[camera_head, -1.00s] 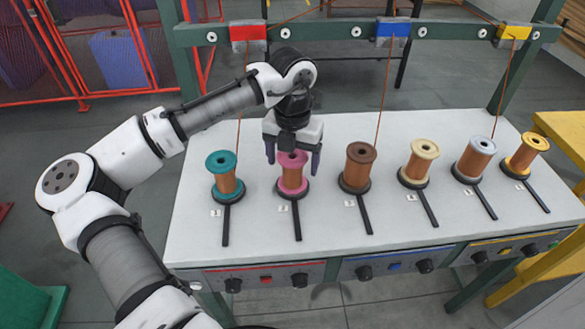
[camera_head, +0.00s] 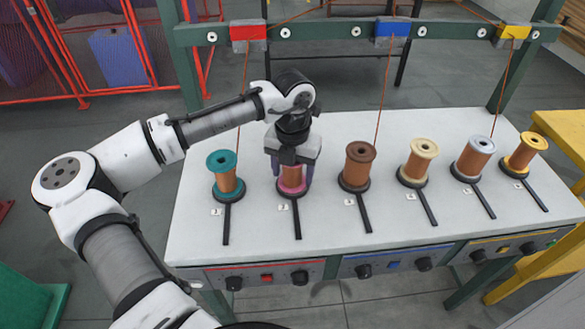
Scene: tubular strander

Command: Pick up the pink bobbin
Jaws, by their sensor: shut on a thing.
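The pink bobbin (camera_head: 291,184) stands upright on its black holder, second from the left in the row on the white table. Its pink lower flange and copper winding show; its top is hidden by my gripper. My gripper (camera_head: 292,180) points down from above, with one dark finger on each side of the bobbin. It is shut on the bobbin, which still sits at its holder. A black handle runs from the holder toward the table's front.
A teal bobbin (camera_head: 225,173) stands close on the left and a brown one (camera_head: 357,166) on the right. Cream (camera_head: 418,163), silver (camera_head: 473,159) and yellow (camera_head: 525,153) bobbins stand farther right. A green frame (camera_head: 340,30) with hanging wires rises behind. The table's front strip is mostly clear.

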